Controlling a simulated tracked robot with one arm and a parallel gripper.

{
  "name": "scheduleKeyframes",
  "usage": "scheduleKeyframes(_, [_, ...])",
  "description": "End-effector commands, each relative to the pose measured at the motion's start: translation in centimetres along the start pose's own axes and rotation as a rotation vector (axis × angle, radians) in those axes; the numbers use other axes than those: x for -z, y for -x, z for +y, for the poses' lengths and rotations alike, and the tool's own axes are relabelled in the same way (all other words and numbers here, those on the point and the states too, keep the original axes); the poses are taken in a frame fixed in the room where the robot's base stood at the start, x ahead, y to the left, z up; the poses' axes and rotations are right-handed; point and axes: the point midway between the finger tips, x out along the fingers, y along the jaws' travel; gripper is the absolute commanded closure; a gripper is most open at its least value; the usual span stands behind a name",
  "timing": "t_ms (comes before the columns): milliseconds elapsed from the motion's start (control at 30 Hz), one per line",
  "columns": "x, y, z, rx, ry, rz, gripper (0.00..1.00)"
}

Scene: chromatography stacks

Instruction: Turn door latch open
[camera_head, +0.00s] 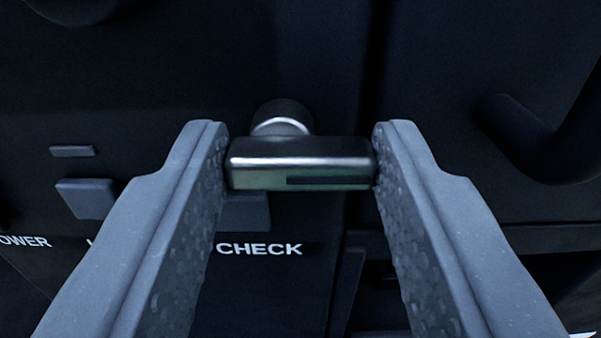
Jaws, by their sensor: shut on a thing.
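The door latch (310,165) is a silver metal handle on a round stem, set on a dark front panel. Its bar lies level, crosswise in the picture. My gripper (301,170) reaches in from the bottom with its two grey fingers on either side of the bar. The fingertips press on the bar's left and right ends, so the gripper is shut on the latch. The inner finger pads have a bumpy texture.
The dark panel (130,110) has grey buttons (87,197) at left, with "CHECK" and a partly cut-off "OWER" in white below. A vertical seam runs right of the latch. A dark curved handle (545,150) sticks out at the right. A dark recess lies at lower right.

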Motion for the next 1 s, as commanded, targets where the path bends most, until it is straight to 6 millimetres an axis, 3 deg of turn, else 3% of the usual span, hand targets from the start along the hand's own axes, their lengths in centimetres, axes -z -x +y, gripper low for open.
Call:
scheduleKeyframes(367, [0.4, -0.05, 0.02, 0.0, 0.105, -0.003, 0.85])
scheduleKeyframes(1000, [0.68, -0.02, -0.33, 0.001, 0.649, -0.001, 0.85])
